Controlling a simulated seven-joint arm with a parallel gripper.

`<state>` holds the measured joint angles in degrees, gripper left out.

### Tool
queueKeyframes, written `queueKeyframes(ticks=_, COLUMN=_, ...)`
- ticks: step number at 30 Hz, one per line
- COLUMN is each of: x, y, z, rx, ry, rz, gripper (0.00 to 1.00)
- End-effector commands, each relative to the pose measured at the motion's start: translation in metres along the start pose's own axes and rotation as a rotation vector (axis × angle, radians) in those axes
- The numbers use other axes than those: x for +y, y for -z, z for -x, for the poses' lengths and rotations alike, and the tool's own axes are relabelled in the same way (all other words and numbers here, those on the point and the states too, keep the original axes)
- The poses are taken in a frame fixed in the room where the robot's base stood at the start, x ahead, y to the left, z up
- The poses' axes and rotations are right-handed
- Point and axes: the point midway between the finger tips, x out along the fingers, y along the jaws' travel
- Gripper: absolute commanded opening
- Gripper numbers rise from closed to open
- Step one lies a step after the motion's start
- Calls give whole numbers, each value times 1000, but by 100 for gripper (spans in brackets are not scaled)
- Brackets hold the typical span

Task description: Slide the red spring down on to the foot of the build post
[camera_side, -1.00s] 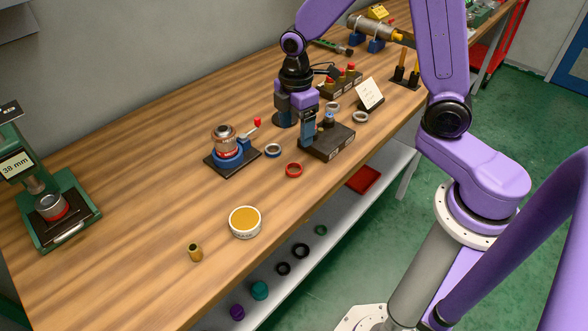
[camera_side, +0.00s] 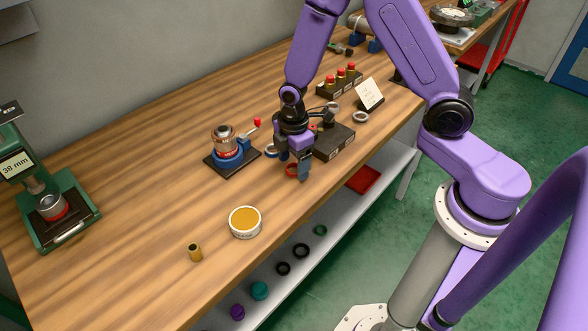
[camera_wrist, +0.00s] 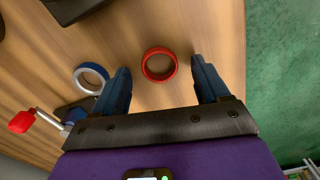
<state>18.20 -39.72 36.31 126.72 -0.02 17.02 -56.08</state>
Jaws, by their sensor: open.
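A red ring (camera_side: 289,171), the only loose piece that fits the red spring, lies flat on the bench. In the wrist view the red ring (camera_wrist: 160,77) lies between my two blue fingers, with a gap on each side. My gripper (camera_side: 294,168) is open and empty, pointing down over it. A blue clamp (camera_side: 228,159) on a dark plate, with a red-knobbed lever, holds an upright silver-and-red stack (camera_side: 224,142) to the left. I cannot tell whether that stack is the build post.
A blue-and-silver ring (camera_wrist: 91,77) lies close by my left finger in the wrist view. A dark block (camera_side: 335,142) stands behind my gripper. A round yellow-topped tin (camera_side: 245,221) and a brass piece (camera_side: 195,252) are nearer the front. The bench around them is clear.

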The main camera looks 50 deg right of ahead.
Motion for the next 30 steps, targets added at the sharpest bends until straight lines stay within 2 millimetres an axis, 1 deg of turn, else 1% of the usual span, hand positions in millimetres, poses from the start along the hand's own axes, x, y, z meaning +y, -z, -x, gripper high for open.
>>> queueKeyframes(ticks=3, x=0, y=0, z=-8, rx=0, ry=0, rz=0, gripper=75)
queueKeyframes(ticks=11, x=0, y=0, z=-9, rx=1, ry=-1, rz=1, gripper=75)
queueKeyframes(ticks=12, x=0, y=0, z=-9, rx=1, ry=-1, rz=1, gripper=68)
queueKeyframes(ticks=14, x=0, y=0, z=-9, rx=1, ry=-1, rz=1, gripper=49)
queueKeyframes(ticks=15, x=0, y=0, z=-9, rx=1, ry=-1, rz=1, gripper=36)
queueKeyframes(ticks=17, x=0, y=0, z=-9, rx=1, ry=-1, rz=1, gripper=16)
queueKeyframes(ticks=26, x=0, y=0, z=-8, rx=1, ry=-1, rz=1, gripper=15)
queueKeyframes(ticks=30, x=0, y=0, z=-5, rx=1, ry=-2, rz=1, gripper=15)
